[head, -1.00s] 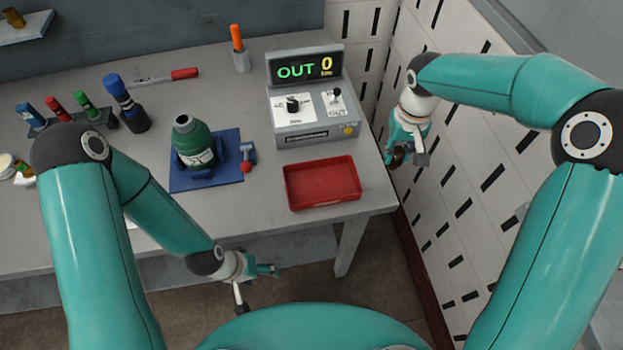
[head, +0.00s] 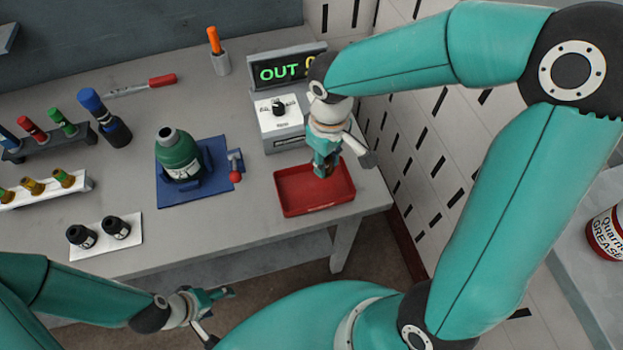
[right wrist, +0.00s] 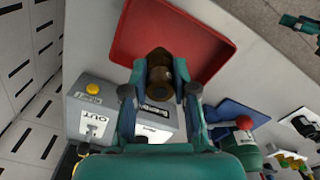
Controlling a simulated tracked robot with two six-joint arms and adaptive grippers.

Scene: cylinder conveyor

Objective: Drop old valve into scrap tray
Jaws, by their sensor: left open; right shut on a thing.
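The old valve (right wrist: 159,76), a dark brown-bronze piece, is between the fingertips of my right gripper (right wrist: 160,88) in the right wrist view. My right gripper (head: 325,168) is shut on it and is over the red scrap tray (head: 290,207) in the head view. The fingers hide most of the valve there. The tray also shows behind the valve in the right wrist view (right wrist: 128,42); it looks empty where visible. I cannot tell the exact height of the valve above the tray. My left gripper (head: 218,315) is open and empty, low in front of the table.
The control box with the OUT display (head: 280,75) stands just behind the tray. A green bottle (head: 178,158) sits in a blue fixture (head: 168,197) to the left. Two black caps stand on a white plate (head: 100,247). The slotted wall (head: 425,130) is close on the right.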

